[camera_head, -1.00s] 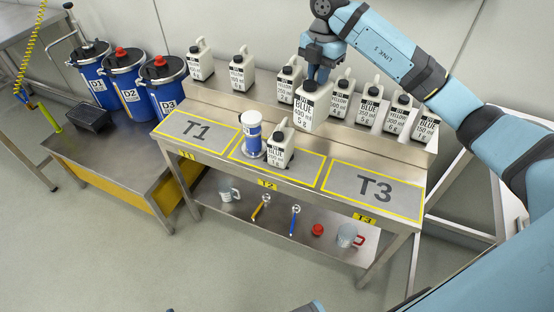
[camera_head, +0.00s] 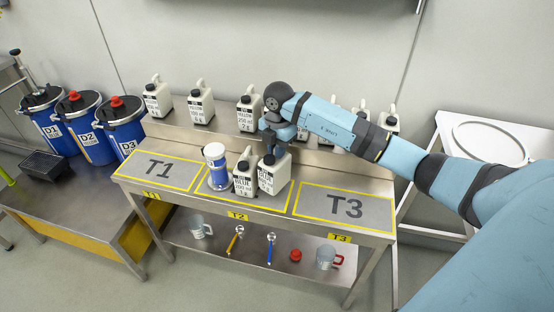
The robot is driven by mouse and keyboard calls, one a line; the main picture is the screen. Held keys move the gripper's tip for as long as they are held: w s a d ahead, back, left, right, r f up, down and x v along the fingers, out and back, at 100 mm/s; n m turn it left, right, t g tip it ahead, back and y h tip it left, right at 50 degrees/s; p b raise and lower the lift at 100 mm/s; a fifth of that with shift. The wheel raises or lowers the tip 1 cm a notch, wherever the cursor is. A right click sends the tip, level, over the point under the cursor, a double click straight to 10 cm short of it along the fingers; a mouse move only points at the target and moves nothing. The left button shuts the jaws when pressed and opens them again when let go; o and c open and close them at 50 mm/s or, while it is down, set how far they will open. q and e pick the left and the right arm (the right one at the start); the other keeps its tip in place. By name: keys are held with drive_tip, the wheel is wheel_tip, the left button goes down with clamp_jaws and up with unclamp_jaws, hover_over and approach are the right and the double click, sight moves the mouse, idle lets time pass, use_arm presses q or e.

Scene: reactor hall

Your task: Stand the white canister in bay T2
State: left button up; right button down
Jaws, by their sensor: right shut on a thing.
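My right gripper (camera_head: 270,145) is shut on the top of a white canister (camera_head: 274,176) with a black-and-white label. The canister is upright over the right part of bay T2 (camera_head: 285,199), close beside another white canister (camera_head: 245,177). I cannot tell whether its base touches the bench or whether the two canisters touch. A white and blue cylinder (camera_head: 216,165) stands at the left of T2. The gripper's fingers are partly hidden by the wrist. My left gripper is not in view.
Bays T1 (camera_head: 158,168) and T3 (camera_head: 347,207) are empty. Several white canisters, such as one at the left (camera_head: 157,97), stand on the raised back shelf. Blue drums (camera_head: 83,135) stand at the left. Mugs and small tools lie on the lower shelf.

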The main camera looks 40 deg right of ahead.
drive_tip(key=shift+f, duration=2)
drive_tip(key=shift+f, duration=0.15)
drive_tip(key=c, duration=1.1)
unclamp_jaws()
drive_tip(key=shift+r, duration=0.35)
drive_tip(key=r, duration=1.1)
drive_tip(key=shift+d+r, duration=0.25)
drive_tip(key=shift+r, duration=0.05)
